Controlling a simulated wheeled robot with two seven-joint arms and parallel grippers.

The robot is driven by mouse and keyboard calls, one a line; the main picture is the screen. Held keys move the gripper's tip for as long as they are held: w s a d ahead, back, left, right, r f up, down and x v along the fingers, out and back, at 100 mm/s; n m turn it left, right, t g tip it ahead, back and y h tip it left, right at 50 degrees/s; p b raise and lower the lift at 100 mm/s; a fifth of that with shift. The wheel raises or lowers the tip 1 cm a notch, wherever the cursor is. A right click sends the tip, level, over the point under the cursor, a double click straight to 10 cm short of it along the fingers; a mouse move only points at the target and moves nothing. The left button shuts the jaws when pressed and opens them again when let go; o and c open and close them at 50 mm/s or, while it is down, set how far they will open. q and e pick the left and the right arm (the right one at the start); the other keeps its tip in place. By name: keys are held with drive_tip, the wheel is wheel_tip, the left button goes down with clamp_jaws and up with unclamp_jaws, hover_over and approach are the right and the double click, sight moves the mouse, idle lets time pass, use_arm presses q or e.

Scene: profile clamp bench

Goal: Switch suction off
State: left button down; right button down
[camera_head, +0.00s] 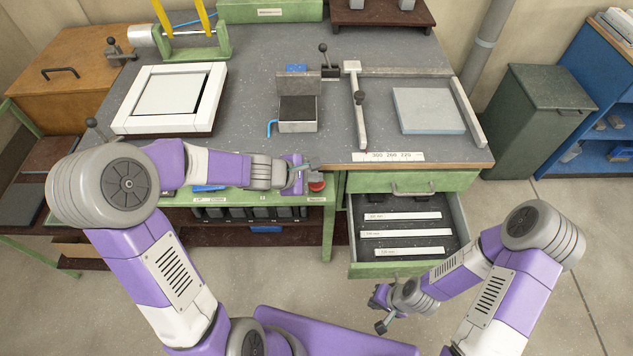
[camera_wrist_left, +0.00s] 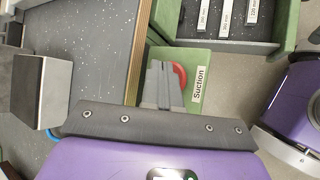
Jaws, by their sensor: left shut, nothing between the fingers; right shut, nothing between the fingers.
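A red suction control (camera_head: 317,186) sits on the green front rail of the bench, beside the open drawer. In the left wrist view the red part (camera_wrist_left: 181,75) is partly hidden behind my fingers, next to a white label reading "Suction" (camera_wrist_left: 199,84). Whether it is on or off cannot be told. My left gripper (camera_head: 314,168) is shut and empty, right at the red control in the head view; its fingers (camera_wrist_left: 162,78) overlap the green panel in the wrist view. Contact cannot be told. My right gripper (camera_head: 377,312) is shut and empty, low in front of the drawer.
The open drawer (camera_head: 457,216) holds several labelled white strips. On the grey bench top (camera_head: 250,95) stand a white frame (camera_head: 213,98), a small block vise (camera_head: 298,113) with a blue hook, and a fence with a grey plate (camera_head: 428,110). A green bin (camera_head: 535,115) stands right.

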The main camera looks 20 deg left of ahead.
sight(313, 185)
use_arm(q)
drive_tip(key=shift+f, duration=0.25)
drive_tip(key=shift+f+b, duration=0.2)
drive_tip(key=shift+b, duration=0.2)
drive_tip(key=shift+r, duration=0.1)
drive_tip(key=shift+r+p, duration=0.55)
drive_tip(key=shift+p, duration=0.05)
wheel_tip(313, 185, up, 6)
drive_tip(key=p, duration=0.5)
idle(0.4)
